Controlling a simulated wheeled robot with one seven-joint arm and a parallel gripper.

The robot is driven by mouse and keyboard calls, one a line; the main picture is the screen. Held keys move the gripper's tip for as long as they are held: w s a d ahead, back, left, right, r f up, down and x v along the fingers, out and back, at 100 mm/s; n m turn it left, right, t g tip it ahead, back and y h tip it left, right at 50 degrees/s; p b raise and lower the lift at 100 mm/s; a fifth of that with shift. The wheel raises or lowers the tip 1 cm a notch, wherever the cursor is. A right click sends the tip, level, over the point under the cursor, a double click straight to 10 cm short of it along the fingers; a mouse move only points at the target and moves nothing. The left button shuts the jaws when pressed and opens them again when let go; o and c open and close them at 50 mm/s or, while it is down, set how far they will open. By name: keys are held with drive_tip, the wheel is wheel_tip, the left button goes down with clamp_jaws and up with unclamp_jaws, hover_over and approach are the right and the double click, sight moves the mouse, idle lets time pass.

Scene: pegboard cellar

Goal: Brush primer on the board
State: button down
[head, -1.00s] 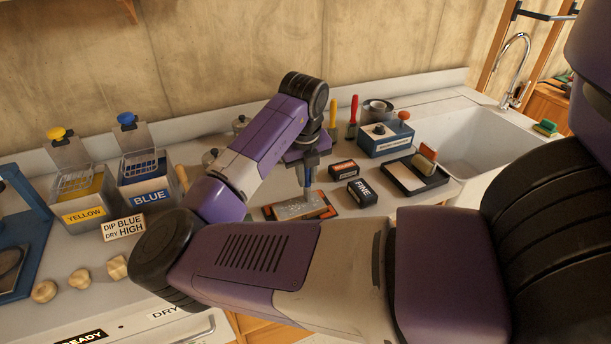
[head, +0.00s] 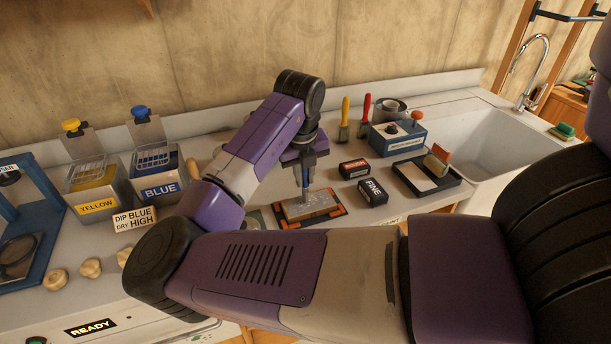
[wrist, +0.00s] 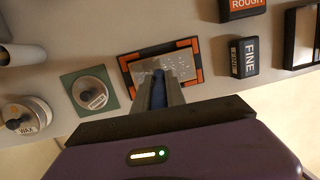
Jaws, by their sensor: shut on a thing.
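The board (head: 322,201) is a pale grey-brown rectangle with whitish specks. It lies in a dark holder with orange corners (head: 335,213) on the counter, and it also shows in the wrist view (wrist: 181,59). My gripper (head: 304,169) points down over the board and is shut on a slim blue-handled tool (head: 306,182), seemingly a brush. The blue handle shows between the fingers in the wrist view (wrist: 158,92). The tool's lower end is at or just above the board; contact cannot be told. The fingers hide its tip in the wrist view.
ROUGH (wrist: 243,6) and FINE (head: 373,191) blocks sit right of the board. Beyond are a black tray (head: 447,184) and a sink (head: 480,145). Left are a tin on a green mat (wrist: 93,91), a WAX jar (wrist: 28,116), and YELLOW (head: 95,205) and BLUE (head: 160,188) vats.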

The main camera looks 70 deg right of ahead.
drive_tip(key=shift+r+p, duration=0.3)
drive_tip(key=shift+r, duration=0.15)
drive_tip(key=shift+d+p+v, duration=0.25)
drive_tip(key=shift+p+v, duration=0.6)
drive_tip(key=shift+v, duration=0.25)
drive_tip(key=shift+d+p+v, duration=0.2)
drive_tip(key=shift+p+v, duration=0.6)
drive_tip(key=shift+v, duration=0.3)
drive_tip(key=shift+d+p+v, duration=0.25)
drive_tip(key=shift+p+v, duration=0.6)
drive_tip(key=shift+v, duration=0.25)
drive_tip(key=shift+r, duration=0.15)
